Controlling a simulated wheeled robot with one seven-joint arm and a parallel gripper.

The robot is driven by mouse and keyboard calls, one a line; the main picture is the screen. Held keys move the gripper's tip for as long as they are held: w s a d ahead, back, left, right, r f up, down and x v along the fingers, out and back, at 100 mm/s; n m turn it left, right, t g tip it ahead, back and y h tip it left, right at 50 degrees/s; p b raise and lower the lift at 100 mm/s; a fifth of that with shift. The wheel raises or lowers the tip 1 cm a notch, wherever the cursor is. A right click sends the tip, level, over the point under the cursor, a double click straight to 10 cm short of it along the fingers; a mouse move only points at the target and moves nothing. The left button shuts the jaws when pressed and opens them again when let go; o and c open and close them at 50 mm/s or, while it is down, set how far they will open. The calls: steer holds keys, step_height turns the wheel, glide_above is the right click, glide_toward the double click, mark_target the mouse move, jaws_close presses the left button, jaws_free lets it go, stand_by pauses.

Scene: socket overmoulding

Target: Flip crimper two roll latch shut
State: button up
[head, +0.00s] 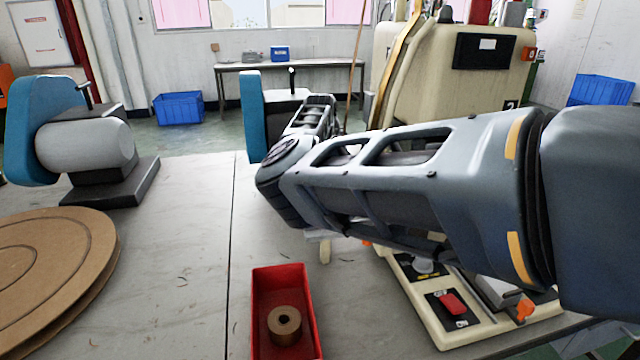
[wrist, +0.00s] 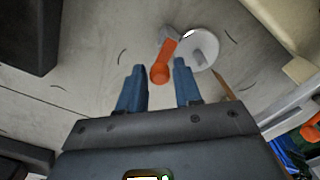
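In the wrist view, an orange lever (wrist: 162,66) with a rounded end sits beside a pale round disc (wrist: 200,47) above the grey tabletop. My gripper (wrist: 159,65) has its two blue fingers apart, and the lever's rounded end shows between the fingertips. I cannot tell whether either finger touches it. In the head view my arm crosses the right half and hides my gripper. A blue-sided machine (head: 253,115) stands partly hidden behind my arm. I cannot read which machine is number two.
A grey and blue machine (head: 85,145) stands at left, by a brown reel (head: 50,275). A red bin (head: 262,300) with a brown roll (head: 284,322) is in front. A cream unit (head: 430,325) with a red button (head: 452,304) lies below my arm. The tabletop's middle-left is clear.

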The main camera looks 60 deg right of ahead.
jaws_close()
steer(key=shift+r+n+p, duration=0.15)
steer(key=shift+n+p, duration=0.15)
steer(key=shift+p, duration=0.1)
steer(key=shift+s+a+r+n+p, duration=0.15)
steer(key=shift+n+p, duration=0.75)
steer(key=shift+p, duration=0.2)
steer(key=s+n+p, duration=0.1)
steer(key=n+p, duration=0.2)
steer(key=n, duration=0.2)
steer(key=n+p, duration=0.4)
steer(key=s+n+p, duration=0.1)
steer(key=n+p, duration=0.3)
steer(key=n, duration=0.1)
steer(key=shift+s+f+n, duration=0.2)
steer(key=shift+s+n, duration=0.1)
steer(key=shift+s, duration=0.05)
